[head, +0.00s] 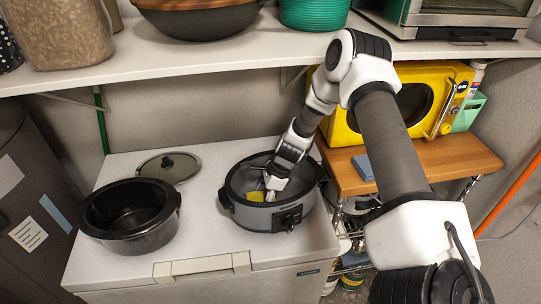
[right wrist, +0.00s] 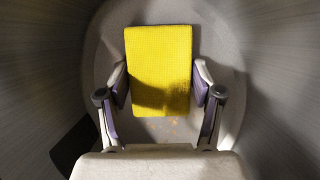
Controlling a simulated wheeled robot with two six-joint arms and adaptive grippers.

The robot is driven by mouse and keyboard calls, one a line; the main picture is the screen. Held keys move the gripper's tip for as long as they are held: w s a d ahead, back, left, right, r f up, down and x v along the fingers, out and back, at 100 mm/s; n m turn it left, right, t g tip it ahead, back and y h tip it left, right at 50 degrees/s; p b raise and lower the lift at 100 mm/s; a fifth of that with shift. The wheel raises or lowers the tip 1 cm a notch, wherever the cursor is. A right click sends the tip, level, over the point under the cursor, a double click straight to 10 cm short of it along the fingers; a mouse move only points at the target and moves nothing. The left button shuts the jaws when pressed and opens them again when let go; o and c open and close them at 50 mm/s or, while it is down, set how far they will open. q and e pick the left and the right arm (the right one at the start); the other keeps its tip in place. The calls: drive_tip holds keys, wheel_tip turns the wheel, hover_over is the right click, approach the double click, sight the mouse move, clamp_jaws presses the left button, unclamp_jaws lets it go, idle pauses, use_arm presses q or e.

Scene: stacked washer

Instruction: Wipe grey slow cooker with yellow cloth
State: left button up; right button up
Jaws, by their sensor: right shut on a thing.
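The grey slow cooker (head: 250,215) stands on the white chest top, a black control knob on its front. Its inside (right wrist: 115,60) fills the right wrist view, with small orange-brown specks on the floor below the cloth. My right gripper (head: 275,184) reaches down into the cooker. It is shut on the yellow cloth (right wrist: 160,68), which lies between its two fingers in the wrist view. In the head view a bit of the yellow cloth (head: 256,196) shows inside the cooker. My left gripper is not in view.
A black pot (head: 130,215) stands left of the cooker, with a glass lid (head: 168,167) behind it. A yellow microwave (head: 440,90) stands on a wooden cart (head: 450,155) to the right. A white shelf (head: 240,50) with pots spans above the back.

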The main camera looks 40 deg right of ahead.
drive_tip(key=shift+w+a+f+b, duration=0.1)
drive_tip(key=shift+a+b, duration=0.05)
drive_tip(key=shift+a, duration=0.3)
drive_tip(key=shift+w+a+b, duration=0.1)
drive_tip(key=shift+a+b, duration=0.05)
drive_tip(key=shift+a, duration=0.3)
drive_tip(key=shift+w+a+f+b, duration=0.1)
drive_tip(key=shift+w+a+b, duration=0.1)
drive_tip(key=shift+a+b, duration=0.3)
drive_tip(key=shift+w+a+b, duration=0.2)
drive_tip(key=shift+a+b, duration=0.1)
drive_tip(key=shift+a, duration=0.25)
drive_tip(key=shift+w+a+r, duration=0.2)
drive_tip(key=shift+w+a, duration=0.05)
drive_tip(key=shift+a, duration=0.4)
wheel_tip(320, 180, up, 6)
drive_tip(key=p, duration=0.6)
wheel_tip(320, 180, up, 3)
drive_tip(key=p, duration=0.3)
